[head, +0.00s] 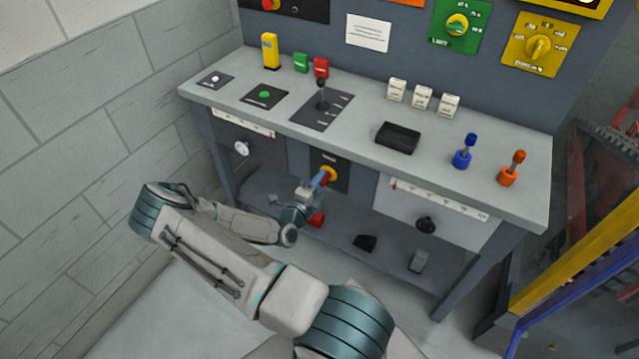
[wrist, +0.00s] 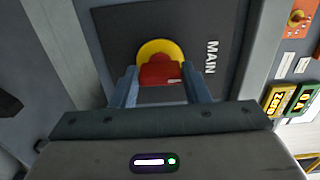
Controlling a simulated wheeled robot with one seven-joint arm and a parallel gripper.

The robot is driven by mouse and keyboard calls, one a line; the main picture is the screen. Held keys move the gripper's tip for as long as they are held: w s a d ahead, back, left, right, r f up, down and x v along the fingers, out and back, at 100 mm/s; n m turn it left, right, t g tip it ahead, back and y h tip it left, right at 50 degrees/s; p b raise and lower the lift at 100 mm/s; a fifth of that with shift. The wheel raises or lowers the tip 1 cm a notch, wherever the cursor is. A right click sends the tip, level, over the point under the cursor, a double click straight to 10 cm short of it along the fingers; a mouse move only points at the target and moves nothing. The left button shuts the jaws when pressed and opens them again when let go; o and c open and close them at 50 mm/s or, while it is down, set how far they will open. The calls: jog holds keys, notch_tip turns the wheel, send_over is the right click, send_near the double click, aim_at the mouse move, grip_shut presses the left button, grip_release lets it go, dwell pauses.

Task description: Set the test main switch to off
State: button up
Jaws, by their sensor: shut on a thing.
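The main switch is a red handle on a yellow round base, set on a dark plate marked MAIN. In the wrist view its red handle (wrist: 160,73) sits between the two blue-grey fingers of my gripper (wrist: 160,90), which is shut on it. The yellow base (wrist: 150,47) shows behind the handle. In the head view the switch (head: 329,174) is on the front of the bench below the worktop, and my gripper (head: 318,182) reaches it from the lower left. The handle's exact setting is hard to read because the fingers cover part of it.
The worktop (head: 350,140) above carries a black lever (head: 321,100), a black tray (head: 397,138), and blue (head: 463,155) and orange (head: 512,170) pegs. A white knob (head: 241,148) and a black knob (head: 426,224) flank the switch. Loose blocks lie on the lower shelf.

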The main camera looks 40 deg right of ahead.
jog(key=o, duration=1)
jog(key=b+v, duration=0.1)
jog(key=v, duration=1.3)
jog(key=shift+d, duration=0.1)
